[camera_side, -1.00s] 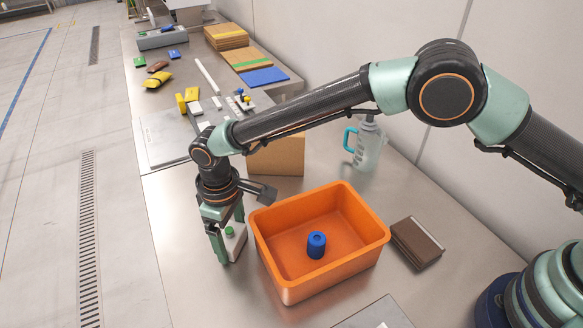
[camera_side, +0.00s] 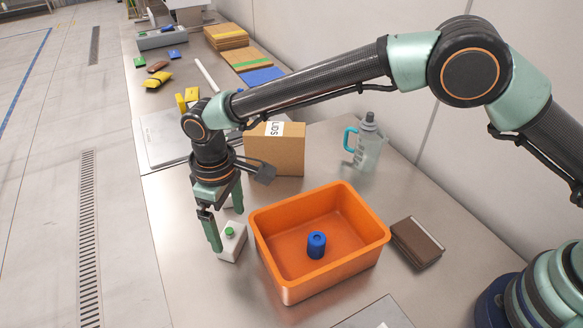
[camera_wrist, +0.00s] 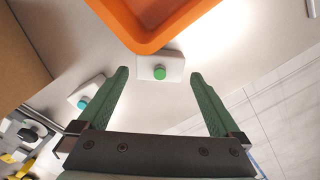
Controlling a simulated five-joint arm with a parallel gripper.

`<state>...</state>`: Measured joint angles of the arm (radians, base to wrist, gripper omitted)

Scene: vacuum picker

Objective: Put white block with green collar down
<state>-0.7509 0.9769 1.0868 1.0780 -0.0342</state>
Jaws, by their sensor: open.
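The white block with green collar (camera_side: 233,246) stands on the metal table just left of the orange bin. In the wrist view the same white block (camera_wrist: 175,65) lies ahead of the fingertips, close to the bin's corner, with its green top facing me. My gripper (camera_side: 226,230) is open and empty, pointing down, with its fingers beside and above the block. In the wrist view my gripper (camera_wrist: 160,75) shows its two green fingers spread wide, with nothing held between them.
The orange bin (camera_side: 278,282) holds a blue cylinder (camera_side: 316,245). A second white block with a teal top (camera_wrist: 86,93) stands nearby, mostly hidden in the side view.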

